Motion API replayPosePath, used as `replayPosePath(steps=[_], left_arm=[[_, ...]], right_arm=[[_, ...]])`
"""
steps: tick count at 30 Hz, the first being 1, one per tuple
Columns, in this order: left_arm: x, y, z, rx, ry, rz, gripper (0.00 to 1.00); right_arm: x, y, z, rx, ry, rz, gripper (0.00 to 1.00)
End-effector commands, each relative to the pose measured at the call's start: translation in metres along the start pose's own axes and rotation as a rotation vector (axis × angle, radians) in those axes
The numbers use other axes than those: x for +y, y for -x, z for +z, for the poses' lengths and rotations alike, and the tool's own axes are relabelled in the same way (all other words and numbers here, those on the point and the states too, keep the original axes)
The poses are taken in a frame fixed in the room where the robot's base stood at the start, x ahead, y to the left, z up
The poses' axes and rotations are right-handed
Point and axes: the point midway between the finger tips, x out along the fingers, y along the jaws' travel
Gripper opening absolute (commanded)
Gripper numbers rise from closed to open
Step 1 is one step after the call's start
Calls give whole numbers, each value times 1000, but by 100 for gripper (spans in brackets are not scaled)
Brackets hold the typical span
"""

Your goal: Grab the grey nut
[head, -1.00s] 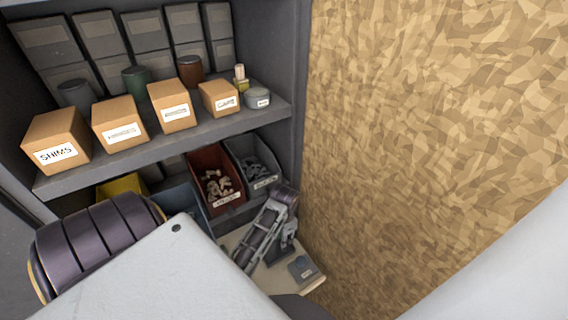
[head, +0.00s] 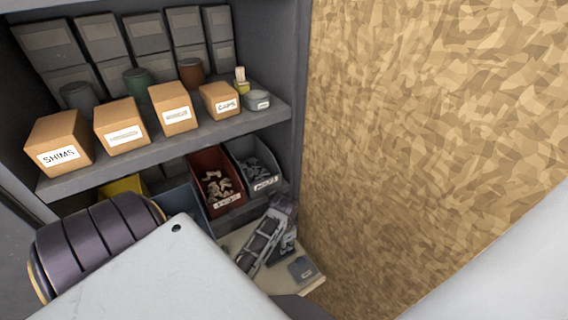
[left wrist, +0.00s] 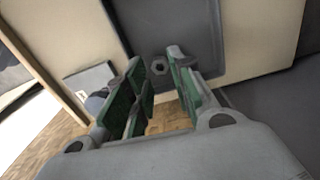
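I cannot tell the exact height of the fingertips above the nut. In the head view my left gripper (head: 266,240) is over a pale worktop (head: 314,283), below the bins. The nut cannot be made out in the head view. My right gripper is not in view.
A grey shelf (head: 165,155) holds labelled cardboard boxes (head: 173,108). Below it stand a red bin (head: 215,178) and a grey bin (head: 254,163) with small parts, close to the gripper. A small grey item (head: 302,268) lies on the worktop. A chipboard wall (head: 430,130) rises at right.

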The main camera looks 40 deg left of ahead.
Motion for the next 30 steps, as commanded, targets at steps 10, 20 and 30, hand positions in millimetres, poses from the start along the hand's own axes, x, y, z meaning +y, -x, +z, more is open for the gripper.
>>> replayPosePath(steps=[10,20,30], left_arm=[[0,-23,0,1,1,0,24],[0,-24,0,0,0,0,24],[0,-24,0,0,0,0,4]], right_arm=[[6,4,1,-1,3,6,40],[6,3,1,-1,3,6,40],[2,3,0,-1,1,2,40]])
